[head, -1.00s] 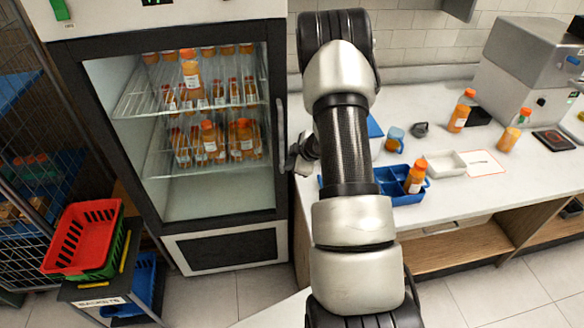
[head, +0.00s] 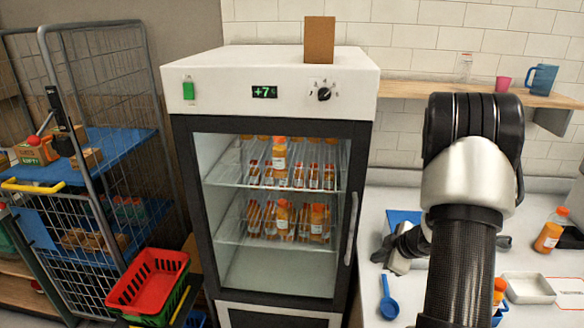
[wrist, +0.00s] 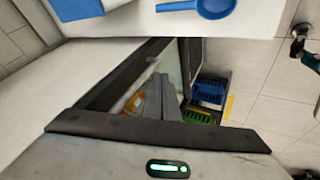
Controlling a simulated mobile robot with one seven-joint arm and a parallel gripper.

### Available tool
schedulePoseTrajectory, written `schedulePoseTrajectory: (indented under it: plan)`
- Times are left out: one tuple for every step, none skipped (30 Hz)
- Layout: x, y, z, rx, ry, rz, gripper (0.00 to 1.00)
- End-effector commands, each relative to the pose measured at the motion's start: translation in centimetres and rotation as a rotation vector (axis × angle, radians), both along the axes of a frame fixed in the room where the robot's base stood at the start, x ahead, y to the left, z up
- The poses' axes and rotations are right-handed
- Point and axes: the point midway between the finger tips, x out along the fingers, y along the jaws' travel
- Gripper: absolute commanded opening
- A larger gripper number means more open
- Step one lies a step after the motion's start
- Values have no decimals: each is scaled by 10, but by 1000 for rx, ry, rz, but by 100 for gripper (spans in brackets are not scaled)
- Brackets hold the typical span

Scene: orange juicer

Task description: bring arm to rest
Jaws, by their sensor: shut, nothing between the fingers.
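My gripper (wrist: 158,98) shows in the wrist view with its grey fingers together, shut and empty. In the head view my arm stands raised at the right, in front of the counter, and hides part of it. The arm's end is partly seen left of the arm links, above the counter near the fridge's right side. The fingertips are hard to make out there. The glass-front fridge (head: 272,92) stands shut left of the arm, with several orange juice bottles (head: 282,212) on its shelves.
A blue scoop (head: 389,297) lies on the counter; it also shows in the wrist view (wrist: 214,6). A white tray (head: 530,289) and a juice bottle (head: 551,232) are at the right. A red basket (head: 148,283) and a wire cage trolley (head: 95,150) stand left.

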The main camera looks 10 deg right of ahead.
Motion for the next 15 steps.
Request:
schedulePoseTrajectory:
  plan:
    - [5,0,12,-13,-16,-17,0]
    - [9,-1,21,-25,-27,-35,0]
    - [14,-2,38,-44,-47,-68,0]
    - [19,-3,54,-59,-64,-99,0]
    - [22,-4,71,-76,-83,-138,0]
    - [25,-4,97,-95,-109,-194,0]
    - [25,-4,116,-106,-127,-243,0]
    - [24,-3,136,-115,-145,-293,0]
    - [19,1,161,-120,-162,-359,0]
    - [13,4,178,-119,-174,-408,0]
    - [6,8,194,-115,-182,-455,0]
    - [-5,15,214,-103,-189,-518,0]
    - [-15,21,227,-91,-190,-560,0]
    - [-25,28,239,-76,-191,-602,0]
    - [-41,38,252,-50,-184,-655,0]
